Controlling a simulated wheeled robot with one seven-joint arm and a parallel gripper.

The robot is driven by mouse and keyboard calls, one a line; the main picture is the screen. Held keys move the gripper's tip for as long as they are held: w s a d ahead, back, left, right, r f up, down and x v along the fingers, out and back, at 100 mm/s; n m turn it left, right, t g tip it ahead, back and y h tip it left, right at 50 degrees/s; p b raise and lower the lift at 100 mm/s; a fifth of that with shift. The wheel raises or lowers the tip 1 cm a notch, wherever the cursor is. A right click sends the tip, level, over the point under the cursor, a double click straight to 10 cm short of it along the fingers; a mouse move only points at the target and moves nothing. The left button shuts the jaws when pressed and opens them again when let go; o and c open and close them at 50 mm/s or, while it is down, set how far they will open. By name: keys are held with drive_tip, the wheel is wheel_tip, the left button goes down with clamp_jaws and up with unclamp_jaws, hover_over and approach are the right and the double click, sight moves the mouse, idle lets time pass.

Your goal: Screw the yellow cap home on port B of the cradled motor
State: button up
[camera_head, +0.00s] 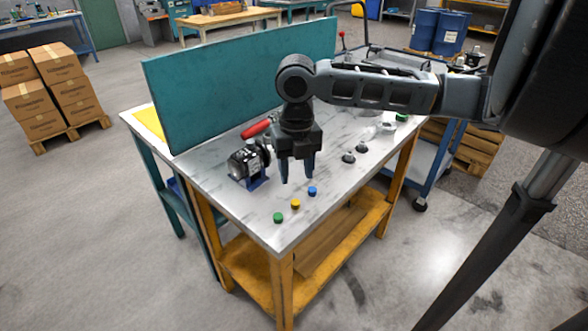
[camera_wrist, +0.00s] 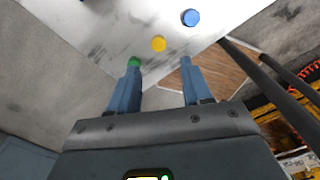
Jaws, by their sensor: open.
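The yellow cap (camera_head: 295,204) stands on the bench top near its front edge, between a green cap (camera_head: 278,217) and a blue cap (camera_head: 312,191). In the wrist view the yellow cap (camera_wrist: 158,43) lies beyond and between my fingertips. Port B cannot be made out. My gripper (camera_head: 298,176) is open and empty, pointing down above the bench, behind the caps. It also shows in the wrist view (camera_wrist: 160,70), with the green cap (camera_wrist: 134,62) partly behind its left finger.
A teal panel (camera_head: 215,85) stands along the back of the bench (camera_head: 225,205). A red-handled tool (camera_head: 257,128) lies behind the motor. Small dark fittings (camera_head: 349,157) and another green cap (camera_head: 402,117) are to the right. Bare bench top surrounds the front caps.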

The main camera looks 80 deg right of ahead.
sight(296, 202)
drive_tip(key=shift+f+b, duration=3.2)
drive_tip(key=shift+f, duration=1.15)
clamp_jaws()
drive_tip(key=shift+r+p, duration=2.25)
drive_tip(key=shift+r, duration=0.85)
drive_tip(key=shift+w, duration=0.15)
